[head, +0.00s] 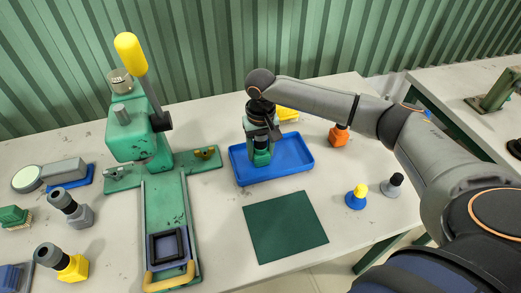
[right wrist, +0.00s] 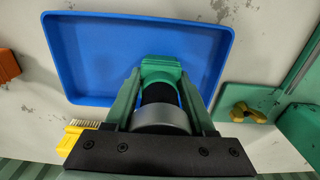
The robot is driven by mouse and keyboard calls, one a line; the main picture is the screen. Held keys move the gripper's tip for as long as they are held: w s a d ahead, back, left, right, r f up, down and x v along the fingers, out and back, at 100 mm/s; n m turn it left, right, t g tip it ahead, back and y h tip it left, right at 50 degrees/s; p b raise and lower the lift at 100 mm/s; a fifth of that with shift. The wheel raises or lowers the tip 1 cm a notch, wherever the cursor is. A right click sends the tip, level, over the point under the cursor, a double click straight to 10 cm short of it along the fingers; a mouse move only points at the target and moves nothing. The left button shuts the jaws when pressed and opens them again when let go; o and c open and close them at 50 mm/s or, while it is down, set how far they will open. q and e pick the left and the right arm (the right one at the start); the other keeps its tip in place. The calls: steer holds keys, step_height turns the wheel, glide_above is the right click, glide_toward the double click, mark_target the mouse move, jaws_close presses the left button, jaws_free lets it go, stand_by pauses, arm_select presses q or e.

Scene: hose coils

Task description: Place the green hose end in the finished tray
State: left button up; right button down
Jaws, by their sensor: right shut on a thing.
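The blue tray (head: 300,167) lies on the workbench, right of the green press. My right gripper (head: 262,143) points down over the tray's left part, shut on the green hose end (head: 261,157). In the right wrist view the green hose end (right wrist: 162,70) has a green block foot, a black neck and a grey collar, between the two green fingers of my gripper (right wrist: 160,100). It is within the outline of the blue tray (right wrist: 90,55), near one long side. I cannot tell whether its foot touches the tray floor. My left gripper is not in view.
The green press (head: 137,135) with a yellow-tipped lever stands left of the tray. A yellow piece (head: 288,114) is behind the tray, an orange fitting (head: 339,137) to its right. A dark green mat (head: 285,226) lies bare in front. Blue (head: 356,198) and grey (head: 392,186) fittings stand right.

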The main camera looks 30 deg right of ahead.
steer(key=shift+f, duration=0.1)
steer(key=shift+c, duration=1.2)
jaws_free()
steer(key=shift+f, duration=0.1)
step_height(320, 180, up, 12)
steer(key=shift+r, duration=0.15)
